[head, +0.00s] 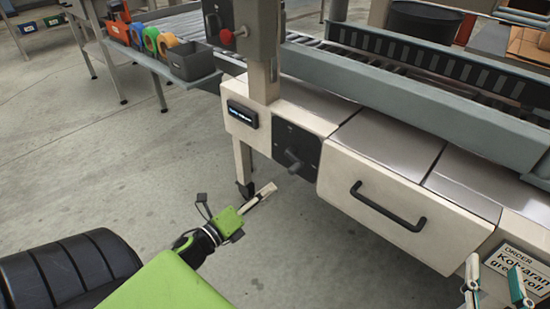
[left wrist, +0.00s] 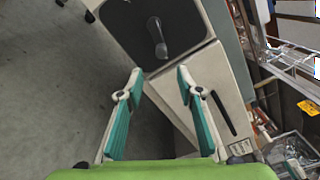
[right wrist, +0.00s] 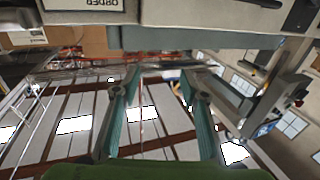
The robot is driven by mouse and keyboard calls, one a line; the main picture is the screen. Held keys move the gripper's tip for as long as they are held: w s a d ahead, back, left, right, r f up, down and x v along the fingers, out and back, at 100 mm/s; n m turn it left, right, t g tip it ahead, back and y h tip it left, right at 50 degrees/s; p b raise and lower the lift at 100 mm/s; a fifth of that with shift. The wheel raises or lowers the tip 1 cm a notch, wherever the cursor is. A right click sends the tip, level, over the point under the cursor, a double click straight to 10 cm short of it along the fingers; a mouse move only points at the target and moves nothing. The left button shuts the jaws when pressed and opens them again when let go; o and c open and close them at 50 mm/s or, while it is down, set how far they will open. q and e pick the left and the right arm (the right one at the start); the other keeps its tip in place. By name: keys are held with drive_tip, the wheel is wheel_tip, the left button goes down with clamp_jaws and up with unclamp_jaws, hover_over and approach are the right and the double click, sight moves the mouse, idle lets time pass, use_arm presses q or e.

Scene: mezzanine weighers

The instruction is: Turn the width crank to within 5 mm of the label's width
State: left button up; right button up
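The width crank (head: 292,160) is a dark handle on a black panel (head: 310,148) on the front of the cream machine. It also shows in the left wrist view (left wrist: 158,40), beyond the fingertips. A small dark display (head: 242,114) with blurred lit text sits left of the panel. My left gripper (head: 266,192) is below and left of the crank, apart from it; the left wrist view shows it open and empty (left wrist: 160,72). My right gripper (head: 495,272) is open and empty, beside the order card (head: 525,262), which reads "ORDER Kolvaran" and is partly cut off.
A drawer (head: 385,190) with a black handle (head: 388,207) is right of the crank panel. A post with a red button (head: 226,37) rises above. A side shelf (head: 160,62) holds tape rolls and bins.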

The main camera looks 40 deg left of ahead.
sight(290, 174)
use_arm(q)
drive_tip(key=w, duration=0.4)
drive_tip(key=w+d+b, duration=0.1)
drive_tip(key=w, duration=0.3)
drive_tip(key=w+b, duration=0.1)
drive_tip(key=w, duration=0.3)
drive_tip(key=shift+w+d, duration=0.15)
drive_tip(key=shift+w, duration=0.7)
use_arm(e)
drive_tip(key=s+r+t+y, duration=0.2)
drive_tip(key=r+t, duration=0.4)
drive_tip(key=r, duration=0.5)
drive_tip(key=shift+s+a+r, duration=0.2)
drive_tip(key=shift+s+r, duration=0.1)
drive_tip(key=shift+s, duration=0.4)
